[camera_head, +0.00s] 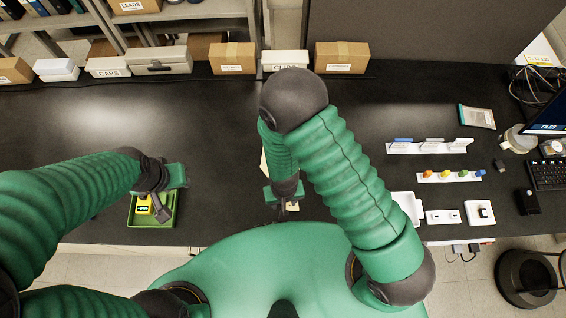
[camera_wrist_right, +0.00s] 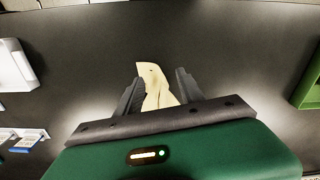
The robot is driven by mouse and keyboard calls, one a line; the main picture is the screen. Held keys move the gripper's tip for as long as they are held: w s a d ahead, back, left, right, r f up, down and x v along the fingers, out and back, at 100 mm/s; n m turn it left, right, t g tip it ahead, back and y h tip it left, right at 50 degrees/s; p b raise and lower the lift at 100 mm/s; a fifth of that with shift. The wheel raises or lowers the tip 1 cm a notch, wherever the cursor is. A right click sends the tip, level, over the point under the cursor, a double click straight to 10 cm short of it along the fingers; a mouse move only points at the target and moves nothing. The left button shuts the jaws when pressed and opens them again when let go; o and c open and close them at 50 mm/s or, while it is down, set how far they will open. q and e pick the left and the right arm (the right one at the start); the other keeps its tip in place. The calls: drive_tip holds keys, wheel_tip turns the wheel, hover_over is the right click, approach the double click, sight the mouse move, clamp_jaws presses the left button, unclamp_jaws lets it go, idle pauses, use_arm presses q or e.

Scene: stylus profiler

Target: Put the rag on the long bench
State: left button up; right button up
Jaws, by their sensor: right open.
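The rag (camera_wrist_right: 154,84) is a cream cloth on the dark surface of the long bench (camera_wrist_right: 230,50). In the right wrist view it lies between and beyond the fingers of my right gripper (camera_wrist_right: 160,82), which is open. In the head view the rag is mostly hidden by my right arm; a small cream patch (camera_head: 293,206) shows beside my right gripper (camera_head: 281,207), near the front edge of the long bench (camera_head: 215,130). My left gripper (camera_head: 160,210) is over a green tray (camera_head: 136,219) at the left; its finger opening is unclear.
A yellow object (camera_head: 144,205) is in the green tray. Boxes, including a cardboard one (camera_head: 342,57), line the back. White holders (camera_head: 430,146), small devices and a keyboard (camera_head: 547,175) occupy the right side. The bench middle-left is clear.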

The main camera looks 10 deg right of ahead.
drive_tip(key=shift+s+r, duration=0.25)
drive_tip(key=shift+r, duration=0.35)
drive_tip(key=shift+f, duration=0.15)
drive_tip(key=shift+c, duration=0.4)
drive_tip(key=shift+w, duration=0.1)
drive_tip(key=shift+c, duration=1.3)
drive_tip(key=w, duration=0.3)
drive_tip(key=w+d+f, duration=0.1)
drive_tip(key=w, duration=0.1)
drive_tip(key=shift+w, duration=0.1)
clamp_jaws()
drive_tip(key=w+d+f, duration=0.1)
drive_tip(key=w, duration=0.6)
drive_tip(key=w+d+f, duration=0.2)
drive_tip(key=w, duration=0.4)
drive_tip(key=w+d+f, duration=0.1)
drive_tip(key=w+f, duration=0.1)
drive_tip(key=w, duration=0.5)
drive_tip(key=shift+w+d, duration=0.3)
drive_tip(key=shift+f, duration=0.3)
use_arm(q)
drive_tip(key=shift+s+r, duration=0.1)
drive_tip(key=shift+r, duration=0.25)
drive_tip(key=shift+f+b, duration=0.1)
drive_tip(key=shift+b, duration=0.2)
